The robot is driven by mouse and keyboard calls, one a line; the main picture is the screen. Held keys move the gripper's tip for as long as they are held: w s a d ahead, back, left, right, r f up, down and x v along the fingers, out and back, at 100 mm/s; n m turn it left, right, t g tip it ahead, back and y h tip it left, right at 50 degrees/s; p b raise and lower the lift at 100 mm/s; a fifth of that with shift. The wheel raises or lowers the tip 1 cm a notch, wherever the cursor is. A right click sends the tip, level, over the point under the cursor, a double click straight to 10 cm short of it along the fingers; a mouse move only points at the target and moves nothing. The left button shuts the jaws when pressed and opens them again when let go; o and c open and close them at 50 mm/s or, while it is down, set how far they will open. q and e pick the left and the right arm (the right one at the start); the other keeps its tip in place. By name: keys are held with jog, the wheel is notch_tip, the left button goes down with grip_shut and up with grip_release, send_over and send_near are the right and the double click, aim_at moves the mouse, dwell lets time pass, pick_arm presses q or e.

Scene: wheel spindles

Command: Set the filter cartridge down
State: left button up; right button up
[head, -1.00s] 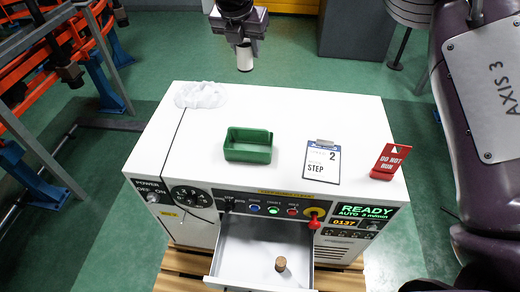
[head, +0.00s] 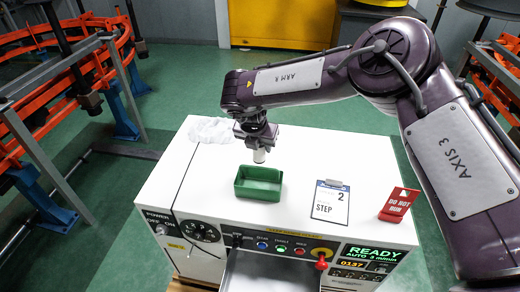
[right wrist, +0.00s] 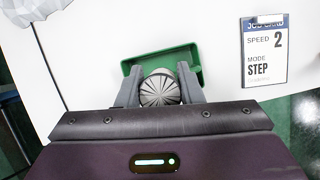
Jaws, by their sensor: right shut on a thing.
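My right gripper (head: 258,143) is shut on the filter cartridge (head: 259,156), a short white cylinder with a dark upper part, pointing downward. It hangs upright by the far side of the green tray (head: 258,190) on the white cabinet top. Whether its lower end touches anything is unclear. In the right wrist view, the cartridge's grey pleated end (right wrist: 158,90) sits between both fingers, with the green tray (right wrist: 190,52) partly hidden behind it. The tray looks empty in the head view. My left gripper is not in view.
A clipboard card (head: 331,202) reading STEP lies right of the tray. A red DO NOT RUN sign (head: 399,205) stands near the right edge. Crumpled clear plastic (head: 211,130) lies at the back left. An open drawer (head: 270,272) juts out in front.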

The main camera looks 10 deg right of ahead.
aim_at(260, 153)
notch_tip(260, 153, down, 2)
jog(key=shift+f, duration=0.55)
jog(key=o, duration=1)
jog(key=shift+o, duration=0.2)
